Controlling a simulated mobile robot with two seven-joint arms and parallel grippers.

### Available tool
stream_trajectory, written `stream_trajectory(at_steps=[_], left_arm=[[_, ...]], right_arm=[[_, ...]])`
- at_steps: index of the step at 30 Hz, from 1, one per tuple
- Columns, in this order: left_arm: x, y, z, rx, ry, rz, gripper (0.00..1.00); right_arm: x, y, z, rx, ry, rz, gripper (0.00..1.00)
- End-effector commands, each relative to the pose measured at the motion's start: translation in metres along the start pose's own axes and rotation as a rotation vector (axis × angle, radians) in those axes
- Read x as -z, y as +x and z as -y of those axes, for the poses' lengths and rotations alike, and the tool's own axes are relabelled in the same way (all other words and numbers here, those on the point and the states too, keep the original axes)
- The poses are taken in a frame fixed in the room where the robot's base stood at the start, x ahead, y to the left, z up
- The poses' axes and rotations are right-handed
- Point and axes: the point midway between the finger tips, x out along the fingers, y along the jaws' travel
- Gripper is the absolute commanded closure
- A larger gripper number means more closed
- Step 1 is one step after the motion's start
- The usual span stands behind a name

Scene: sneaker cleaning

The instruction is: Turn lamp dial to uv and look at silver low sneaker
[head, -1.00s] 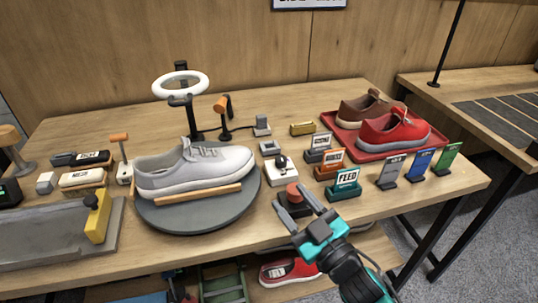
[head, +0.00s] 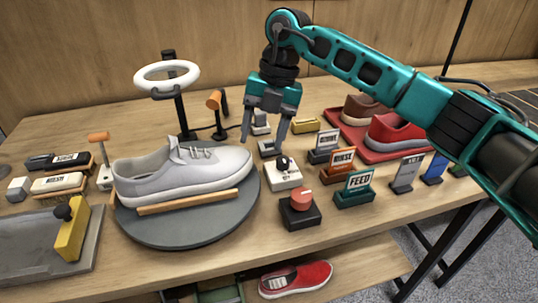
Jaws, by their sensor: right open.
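My left gripper is out of view.
A red knob on a black base (head: 300,204) stands in front of the dial box. Labelled stands, including FEED (head: 354,189), are to its right. A red tray (head: 343,131) with brown and red shoes is partly behind my arm.

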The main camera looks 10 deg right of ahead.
Motion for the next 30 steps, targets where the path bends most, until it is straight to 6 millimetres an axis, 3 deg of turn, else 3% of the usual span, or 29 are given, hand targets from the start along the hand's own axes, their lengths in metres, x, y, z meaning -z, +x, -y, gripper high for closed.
stream_trajectory(at_steps=[1, 4, 9, 14, 24, 30], left_arm=[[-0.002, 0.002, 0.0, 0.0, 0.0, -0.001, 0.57], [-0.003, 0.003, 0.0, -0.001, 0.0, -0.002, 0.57], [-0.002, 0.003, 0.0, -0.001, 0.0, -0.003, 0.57], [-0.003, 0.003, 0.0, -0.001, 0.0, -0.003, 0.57], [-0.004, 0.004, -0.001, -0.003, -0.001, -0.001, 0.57], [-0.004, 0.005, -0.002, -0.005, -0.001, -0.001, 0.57]], right_arm=[[-0.011, -0.016, 0.012, 0.066, 0.04, 0.055, 0.41], [-0.024, -0.039, 0.031, 0.16, 0.109, 0.126, 0.41], [-0.031, -0.049, 0.043, 0.216, 0.154, 0.165, 0.41], [-0.033, -0.029, 0.048, 0.215, 0.152, 0.162, 0.41], [-0.043, 0.039, 0.062, 0.212, 0.15, 0.16, 0.41], [-0.047, 0.064, 0.068, 0.211, 0.149, 0.161, 0.41]])
